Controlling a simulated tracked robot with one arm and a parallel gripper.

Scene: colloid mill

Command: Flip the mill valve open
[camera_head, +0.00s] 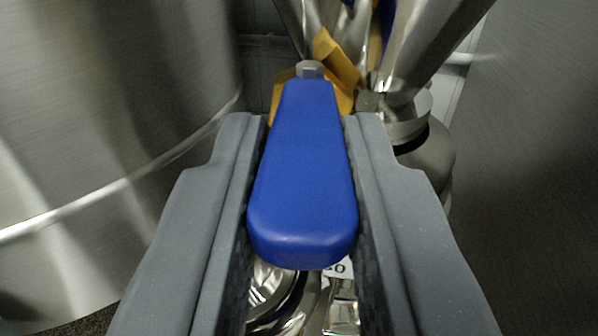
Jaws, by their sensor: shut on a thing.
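The mill valve's handle (304,170) is a long blue lever in the middle of the camera view. Its wide rounded end points toward me and its narrow end meets a metal nut (309,69) at the top. My gripper (308,130) has one grey finger on each side of the handle and is shut on it. The valve body below the handle is mostly hidden. Yellow parts (338,58) show behind the nut.
A large shiny steel vessel (110,120) fills the left side. A brushed steel surface (540,170) closes off the right. Steel pipes (425,45) rise behind the handle.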

